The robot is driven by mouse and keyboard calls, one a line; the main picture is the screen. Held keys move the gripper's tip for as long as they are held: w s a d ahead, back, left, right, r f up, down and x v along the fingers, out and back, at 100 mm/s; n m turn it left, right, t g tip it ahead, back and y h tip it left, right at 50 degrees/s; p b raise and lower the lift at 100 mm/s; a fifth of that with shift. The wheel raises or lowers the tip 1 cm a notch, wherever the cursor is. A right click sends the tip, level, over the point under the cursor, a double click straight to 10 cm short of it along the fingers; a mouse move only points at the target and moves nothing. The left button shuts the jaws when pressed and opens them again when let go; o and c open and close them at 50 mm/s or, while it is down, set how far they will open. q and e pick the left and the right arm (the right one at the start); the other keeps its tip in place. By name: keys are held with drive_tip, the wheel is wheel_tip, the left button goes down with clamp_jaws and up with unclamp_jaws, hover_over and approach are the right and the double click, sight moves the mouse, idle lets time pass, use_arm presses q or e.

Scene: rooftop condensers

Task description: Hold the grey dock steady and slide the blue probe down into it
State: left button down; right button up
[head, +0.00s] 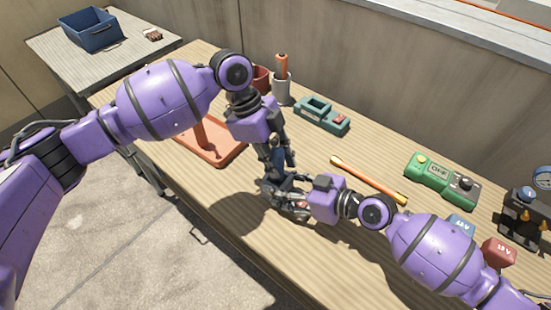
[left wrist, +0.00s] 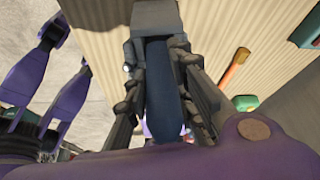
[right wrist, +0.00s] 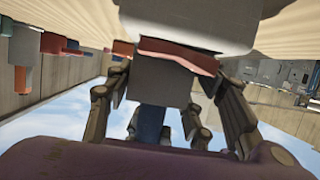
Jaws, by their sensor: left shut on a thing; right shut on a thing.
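The blue probe (head: 280,154) hangs roughly upright below my left gripper (head: 276,162), which is shut on it. In the left wrist view the blue probe (left wrist: 161,95) runs between the two fingers toward the grey dock (left wrist: 155,16). My right gripper (head: 287,194) is shut on the dock, low over the wooden table. In the right wrist view the grey dock (right wrist: 165,82) sits between the fingers, with blue of the probe (right wrist: 151,122) beside its end. The probe's tip is hidden, so I cannot tell how deep it sits.
On the wooden table (head: 325,250) are an orange tray (head: 232,154), a teal holder (head: 320,113), an orange-and-yellow rod (head: 368,180), a green meter (head: 440,180) and a red 18V block (head: 499,251). A cup (head: 282,92) stands near the back wall. A blue bin (head: 90,30) is on the side table.

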use_arm(q)
drive_tip(key=shift+f, duration=0.9)
idle(0.5)
drive_tip(key=shift+f, duration=0.25)
drive_tip(key=c, duration=1.4)
unclamp_jaws()
drive_tip(key=shift+v, duration=4)
use_arm(e)
drive_tip(key=o, duration=1.4)
drive_tip(key=shift+o, duration=0.7)
